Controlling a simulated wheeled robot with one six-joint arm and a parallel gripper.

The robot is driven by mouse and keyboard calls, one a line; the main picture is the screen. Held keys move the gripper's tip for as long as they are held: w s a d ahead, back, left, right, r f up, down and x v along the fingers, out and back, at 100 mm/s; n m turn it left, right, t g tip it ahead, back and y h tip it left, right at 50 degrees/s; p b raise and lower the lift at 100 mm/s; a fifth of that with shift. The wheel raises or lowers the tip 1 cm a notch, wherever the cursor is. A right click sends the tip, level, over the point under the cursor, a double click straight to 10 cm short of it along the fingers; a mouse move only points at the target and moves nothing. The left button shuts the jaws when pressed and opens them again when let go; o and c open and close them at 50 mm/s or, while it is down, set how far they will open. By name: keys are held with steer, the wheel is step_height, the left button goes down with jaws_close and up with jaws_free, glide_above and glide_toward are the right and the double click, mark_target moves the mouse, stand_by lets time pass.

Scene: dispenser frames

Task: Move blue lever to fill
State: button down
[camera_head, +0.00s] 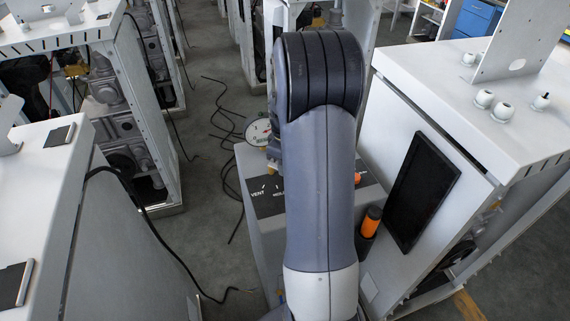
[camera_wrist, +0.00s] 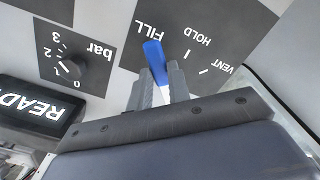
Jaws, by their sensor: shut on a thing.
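In the wrist view the blue lever (camera_wrist: 155,62) lies between the two grey fingers of my gripper (camera_wrist: 162,82), which is shut on it. The lever's free end points at the FILL word on the dark grey label plate (camera_wrist: 236,22). The HOLD and VENT words and their white tick marks lie to the right of the lever. The lever's lower part and pivot are hidden by my gripper. In the head view my arm covers the lever and gripper; only part of the label plate (camera_head: 266,207) shows, with VENT readable.
A bar knob (camera_wrist: 69,69) and a lit READY display (camera_wrist: 38,107) are left of the lever. In the head view a round gauge (camera_head: 259,131) stands behind the panel. An orange-topped holder (camera_head: 371,221) and a cabinet with a black screen (camera_head: 422,190) are at the right.

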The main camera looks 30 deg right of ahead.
steer(key=c, duration=1.3)
jaws_free()
steer(key=shift+r, duration=0.1)
step_height(320, 180, up, 11)
steer(key=shift+f, duration=0.15)
step_height(320, 180, down, 11)
